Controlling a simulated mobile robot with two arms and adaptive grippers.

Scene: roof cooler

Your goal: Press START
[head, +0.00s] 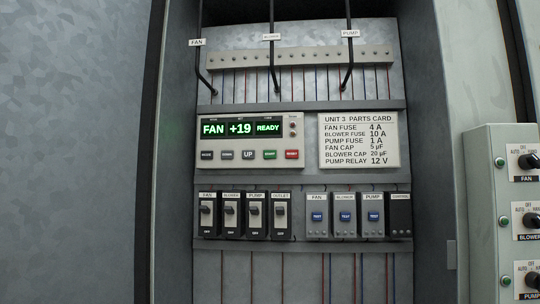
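The controller panel (249,140) is a pale box mounted in the upper middle of the open cabinet in the head view. Its display (241,129) glows green and reads FAN, +19, READY. Below the display is a row of small buttons. The green button (270,155) in that row is probably START, but its label is too small to read surely. A red button (292,154) is at its right, and a grey UP button (248,155) at its left. Neither of my grippers shows in this view.
A parts card (359,140) hangs right of the controller. Below are switches labelled FAN, BLOWER, PUMP and OUTLET (281,214), and modules with blue TEST buttons (345,215). A box with rotary knobs (505,220) stands at the right. Black cables hang above. The space before the panel looks clear.

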